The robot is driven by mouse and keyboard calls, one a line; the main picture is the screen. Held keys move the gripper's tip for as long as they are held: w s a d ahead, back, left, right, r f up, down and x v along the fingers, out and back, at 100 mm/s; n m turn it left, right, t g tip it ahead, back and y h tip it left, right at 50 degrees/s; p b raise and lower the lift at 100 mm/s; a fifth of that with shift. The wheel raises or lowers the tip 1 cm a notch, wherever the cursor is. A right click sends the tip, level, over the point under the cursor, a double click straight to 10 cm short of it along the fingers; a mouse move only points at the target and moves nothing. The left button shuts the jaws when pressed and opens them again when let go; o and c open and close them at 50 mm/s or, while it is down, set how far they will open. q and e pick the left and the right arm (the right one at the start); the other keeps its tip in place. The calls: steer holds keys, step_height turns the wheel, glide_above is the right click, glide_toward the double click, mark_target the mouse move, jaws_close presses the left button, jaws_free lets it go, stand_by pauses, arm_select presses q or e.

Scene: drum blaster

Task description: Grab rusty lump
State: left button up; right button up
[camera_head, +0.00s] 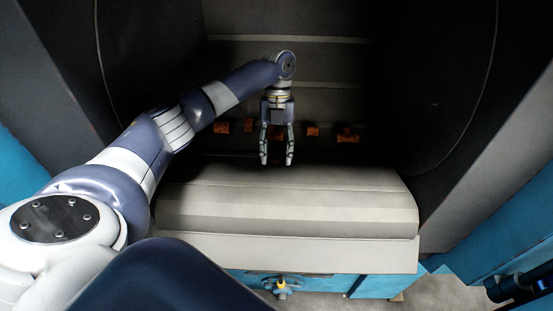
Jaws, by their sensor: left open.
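Several small orange-brown rusty lumps lie in a row inside the dark drum. One lump (221,127) is left of my left gripper, one lump (312,131) is just right of it, and another lump (348,135) is farther right. An orange patch also shows behind the gripper, partly hidden by it. My left gripper (276,162) hangs pointing down, open, with nothing between its fingers. Its fingertips appear just above or behind the back edge of the pale ledge; the exact gap cannot be told. My right gripper is not in view.
A wide pale rounded ledge (290,208) crosses the front of the drum opening. Dark round drum walls (435,100) close in on both sides. Blue machine panels (500,255) flank the opening. The drum's ribbed back wall (330,60) lies behind the arm.

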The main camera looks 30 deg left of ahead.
arm_select(q)
steer(key=shift+s+f, duration=0.15)
steer(key=shift+f, duration=0.25)
steer(key=shift+c, duration=0.6)
steer(key=c, duration=0.8)
steer(key=shift+c, duration=0.2)
steer(key=shift+r, duration=0.15)
